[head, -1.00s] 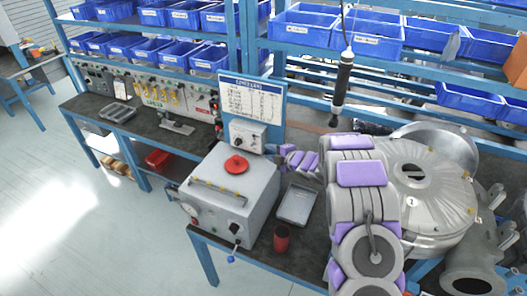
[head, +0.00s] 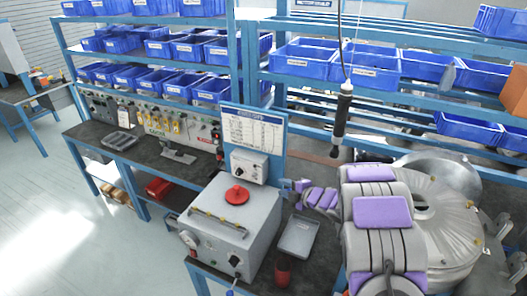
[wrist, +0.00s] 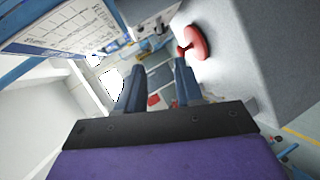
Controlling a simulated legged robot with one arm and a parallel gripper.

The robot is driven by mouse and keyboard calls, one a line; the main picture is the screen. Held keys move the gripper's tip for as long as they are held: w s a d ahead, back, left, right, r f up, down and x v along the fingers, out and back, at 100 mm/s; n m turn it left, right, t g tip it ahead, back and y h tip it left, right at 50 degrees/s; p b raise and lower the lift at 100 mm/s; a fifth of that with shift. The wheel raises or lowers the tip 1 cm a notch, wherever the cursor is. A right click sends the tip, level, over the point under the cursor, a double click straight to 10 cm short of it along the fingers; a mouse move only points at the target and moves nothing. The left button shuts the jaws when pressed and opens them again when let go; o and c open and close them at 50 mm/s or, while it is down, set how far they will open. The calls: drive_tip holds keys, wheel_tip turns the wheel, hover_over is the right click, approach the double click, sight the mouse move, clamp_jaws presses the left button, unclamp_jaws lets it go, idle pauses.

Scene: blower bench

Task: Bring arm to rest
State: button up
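My arm, grey with purple pads, reaches in from the right side of the head view. My gripper (head: 290,187) points left, just beyond the back right corner of the grey machine box (head: 225,225) with a red knob (head: 237,195) on top. In the wrist view my gripper (wrist: 158,85) shows two dark fingers spread apart with nothing between them. The red knob (wrist: 193,43) appears beyond the right finger, and the white chart board (wrist: 60,28) is at upper left.
A metal tray (head: 297,237) and a red cup (head: 283,268) sit on the bench right of the box. A black tool (head: 342,118) hangs from a cord above my arm. A round metal blower housing (head: 450,220) stands at right. Blue bins fill the shelves behind.

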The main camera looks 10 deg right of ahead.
drive_tip(key=s+d+r+m+h+b, duration=0.2)
drive_tip(key=d+r+m+h+b, duration=0.1)
drive_tip(key=d+m+h, duration=0.35)
drive_tip(key=s+d+r+m+g+h+b, duration=0.1)
drive_tip(key=s+r+m+g+h+b, duration=0.2)
drive_tip(key=s+m, duration=0.5)
drive_tip(key=s+a+f+m+g+b, duration=0.1)
drive_tip(key=s+a, duration=0.4)
drive_tip(key=s, duration=0.9)
drive_tip(key=s+a+f+m+g+y+b, duration=0.1)
drive_tip(key=s+a+g, duration=0.5)
drive_tip(key=s, duration=0.7)
drive_tip(key=s+a+f+m+g+y+b, duration=0.1)
drive_tip(key=s+a+f+m+g+b, duration=0.2)
drive_tip(key=s, duration=1.1)
drive_tip(key=shift+s+a+f+m+g+b, duration=0.2)
drive_tip(key=shift+s+a+m+g+b, duration=0.25)
drive_tip(key=shift+a+m+b, duration=0.6)
drive_tip(key=shift+w+a+y, duration=0.1)
drive_tip(key=shift+y, duration=0.15)
